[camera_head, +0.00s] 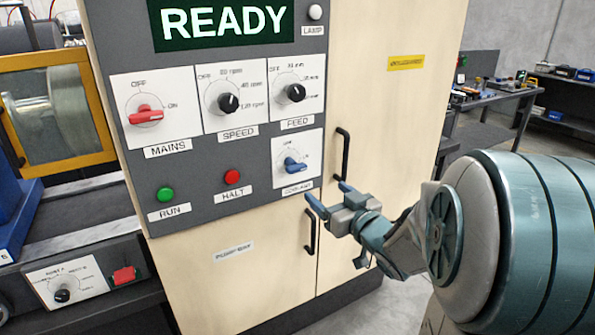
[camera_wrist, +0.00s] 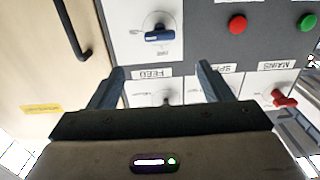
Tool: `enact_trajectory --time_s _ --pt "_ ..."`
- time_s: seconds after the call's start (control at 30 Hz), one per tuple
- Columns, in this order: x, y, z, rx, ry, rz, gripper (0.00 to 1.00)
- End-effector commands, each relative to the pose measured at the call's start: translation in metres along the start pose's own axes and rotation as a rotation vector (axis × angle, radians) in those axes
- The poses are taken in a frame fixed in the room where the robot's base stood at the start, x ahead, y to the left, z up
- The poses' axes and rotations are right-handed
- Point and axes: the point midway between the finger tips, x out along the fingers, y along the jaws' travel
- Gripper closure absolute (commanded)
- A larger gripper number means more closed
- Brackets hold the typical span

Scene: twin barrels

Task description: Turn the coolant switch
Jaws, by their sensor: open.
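The coolant switch (camera_head: 296,164) is a blue knob on a white plate at the lower right of the grey control panel, above a label reading COOLANT. In the wrist view the blue knob (camera_wrist: 158,36) shows upside down, beyond and between my fingers. My gripper (camera_head: 328,199) is open and empty, just below and to the right of the coolant plate in the head view. Its two fingers also show in the wrist view (camera_wrist: 161,80). The fingers appear apart from the knob. The knob's exact pointer setting is too small to read.
Red mains switch (camera_head: 146,115), black speed knob (camera_head: 228,103) and black feed knob (camera_head: 295,93) sit above. Green run button (camera_head: 165,194) and red halt button (camera_head: 232,177) lie left. Black door handles (camera_head: 342,155) stand out near my gripper. A workbench (camera_head: 490,95) stands behind right.

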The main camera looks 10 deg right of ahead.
Motion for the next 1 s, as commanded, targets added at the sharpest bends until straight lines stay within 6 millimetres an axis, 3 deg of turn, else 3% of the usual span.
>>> enact_trajectory --time_s 0.17,0.6,0.8,1.0 --pt "0.025 0.000 -0.001 0.002 0.003 -0.004 0.27" --pt "0.110 -0.001 -0.001 0.001 0.001 -0.002 0.27" --pt "0.130 0.000 -0.001 0.000 0.000 0.000 0.27" --pt "0.135 0.000 -0.001 -0.001 0.002 0.000 0.27"
